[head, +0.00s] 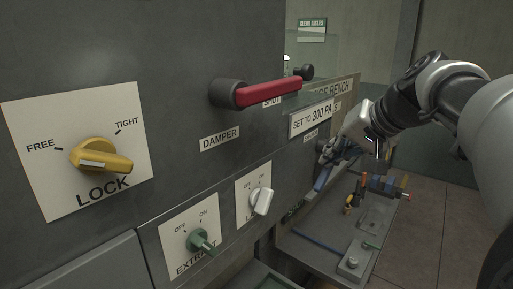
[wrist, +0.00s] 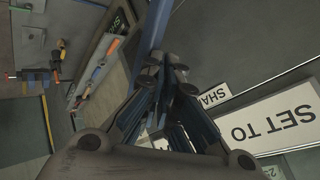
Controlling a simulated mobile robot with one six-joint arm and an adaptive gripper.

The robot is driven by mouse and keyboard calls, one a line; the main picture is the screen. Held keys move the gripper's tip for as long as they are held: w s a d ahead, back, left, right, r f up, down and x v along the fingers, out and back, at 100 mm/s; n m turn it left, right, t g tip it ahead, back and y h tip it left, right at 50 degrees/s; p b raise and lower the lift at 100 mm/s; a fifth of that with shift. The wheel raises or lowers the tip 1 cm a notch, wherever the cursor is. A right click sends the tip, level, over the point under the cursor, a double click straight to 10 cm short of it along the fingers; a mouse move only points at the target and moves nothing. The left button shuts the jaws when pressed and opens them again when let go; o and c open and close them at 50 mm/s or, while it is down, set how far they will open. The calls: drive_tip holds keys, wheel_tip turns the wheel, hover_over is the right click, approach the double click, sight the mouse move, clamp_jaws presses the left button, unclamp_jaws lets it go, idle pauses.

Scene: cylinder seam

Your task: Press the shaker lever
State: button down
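My gripper (head: 326,152) is beside the cabinet's side panel, at the far end of it in the head view. In the wrist view my gripper (wrist: 165,72) has its fingers drawn together at the tips, with nothing clearly between them. A blue bar (head: 322,178), which looks like the shaker lever, shows just below the gripper in the head view. In the wrist view a dark blue-grey bar (wrist: 156,22) extends beyond the fingertips. A label starting "SHA" (wrist: 214,95) is right of the fingers. The lever's pivot is hidden, and contact cannot be told.
A red damper lever (head: 268,93), yellow lock knob (head: 100,156), green extract knob (head: 201,242) and white switch (head: 262,201) are on the panel. A "SET TO 300 PA" sign (head: 312,116) sticks out near my arm. A bench (head: 318,250) with several tools lies below.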

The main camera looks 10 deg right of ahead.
drive_tip(key=shift+w+d+r+p, duration=0.1)
drive_tip(key=shift+w+r+p, duration=0.1)
drive_tip(key=shift+r+p, duration=0.75)
drive_tip(key=shift+w+d+r+p, duration=0.15)
drive_tip(key=shift+r+p, duration=0.55)
drive_tip(key=shift+r, duration=0.45)
drive_tip(key=shift+a, duration=0.1)
drive_tip(key=shift+r, duration=0.15)
wheel_tip(320, 180, up, 5)
drive_tip(key=p, duration=0.4)
idle(0.5)
